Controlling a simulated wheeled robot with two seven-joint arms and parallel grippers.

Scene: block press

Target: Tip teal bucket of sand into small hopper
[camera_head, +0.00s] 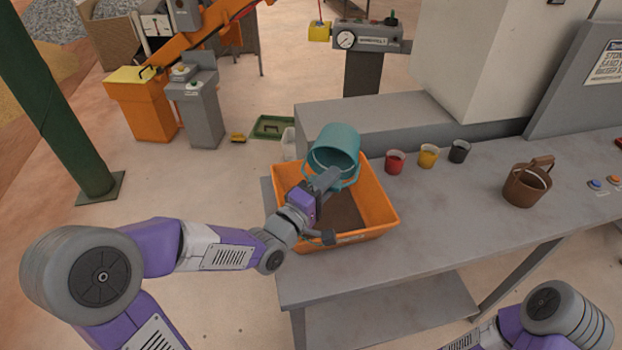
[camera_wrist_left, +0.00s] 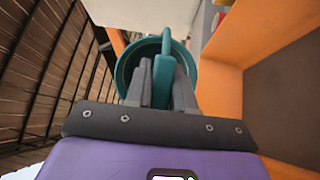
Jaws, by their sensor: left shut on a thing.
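The teal bucket (camera_head: 337,141) is held tilted over the back of the orange hopper (camera_head: 375,190), its mouth turned down toward me. My left gripper (camera_head: 326,181) is shut on the bucket's handle. In the left wrist view, the gripper's fingers (camera_wrist_left: 160,88) close around the teal handle, with the bucket (camera_wrist_left: 125,72) behind them. The hopper wall (camera_wrist_left: 262,35) shows at the right there. The hopper has a brown surface inside; I cannot tell whether it is sand. No falling sand shows. My right gripper is out of view; only part of that arm shows at lower right.
Red (camera_head: 395,161), yellow (camera_head: 428,155) and dark (camera_head: 459,151) cups stand right of the hopper. A brown bucket (camera_head: 524,187) stands further right, near buttons. A grey ledge (camera_head: 390,122) runs behind. The grey table's (camera_head: 450,215) front middle is clear.

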